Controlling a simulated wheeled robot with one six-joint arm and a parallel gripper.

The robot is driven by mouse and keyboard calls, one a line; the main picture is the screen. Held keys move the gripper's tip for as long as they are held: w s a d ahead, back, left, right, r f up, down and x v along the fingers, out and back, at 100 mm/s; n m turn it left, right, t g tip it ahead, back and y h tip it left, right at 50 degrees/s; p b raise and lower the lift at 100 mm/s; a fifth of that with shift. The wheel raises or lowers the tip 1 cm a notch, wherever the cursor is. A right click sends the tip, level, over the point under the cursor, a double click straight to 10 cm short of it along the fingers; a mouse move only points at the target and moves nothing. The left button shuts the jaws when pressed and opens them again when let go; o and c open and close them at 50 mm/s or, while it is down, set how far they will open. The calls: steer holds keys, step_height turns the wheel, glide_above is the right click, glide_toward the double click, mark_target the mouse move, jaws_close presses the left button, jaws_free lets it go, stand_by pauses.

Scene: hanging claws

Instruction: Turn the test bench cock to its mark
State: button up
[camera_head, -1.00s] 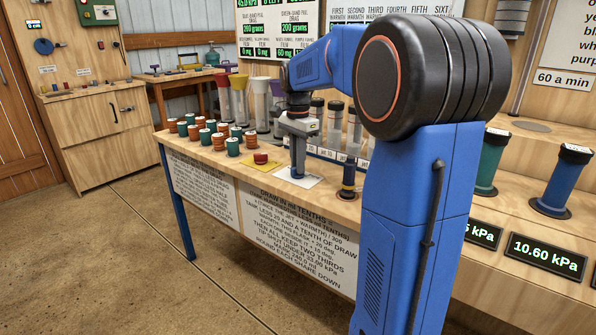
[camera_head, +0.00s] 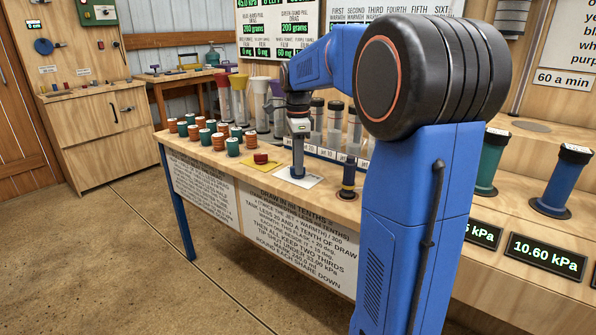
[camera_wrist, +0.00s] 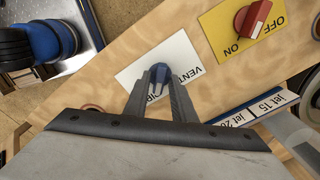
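The test bench cock (camera_wrist: 158,73) has a blue handle and stands on a white card (camera_wrist: 128,77) with lettering that reads partly VENT; other lettering is covered by my fingers. In the head view the white card (camera_head: 313,181) lies near the bench's front edge. My gripper (camera_wrist: 160,82) points down over the card, with one finger on each side of the blue handle, and looks shut on it. In the head view my gripper (camera_head: 297,172) hides most of the cock. I cannot tell exactly which lettering the handle points at.
A red switch (camera_wrist: 253,17) on a yellow ON/OFF card is beside the white card. A dark post with a blue band (camera_head: 348,178) stands to the right. Several green and orange spools (camera_head: 233,147) are to the left, and labelled tubes (camera_head: 335,122) stand behind.

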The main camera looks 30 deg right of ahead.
steer(key=o, duration=0.4)
steer(key=shift+r, duration=0.1)
steer(key=shift+r, duration=2.9)
steer(key=shift+s+a, duration=0.15)
steer(key=shift+s, duration=0.05)
steer(key=s+a+f+n+t, duration=0.1)
steer(key=s+a+f+n, duration=0.4)
steer(key=s, duration=0.5)
steer(key=s+a+f+n+t, duration=0.2)
steer(key=s+a+f+n, duration=0.3)
steer(key=s+n, duration=0.5)
steer(key=s+a+f+n+t, duration=0.1)
steer(key=s+a+f+n, duration=0.4)
steer(key=s, duration=0.5)
steer(key=shift+a+f+n+t, duration=0.15)
steer(key=shift+n+t, duration=0.25)
steer(key=shift+n, duration=0.8)
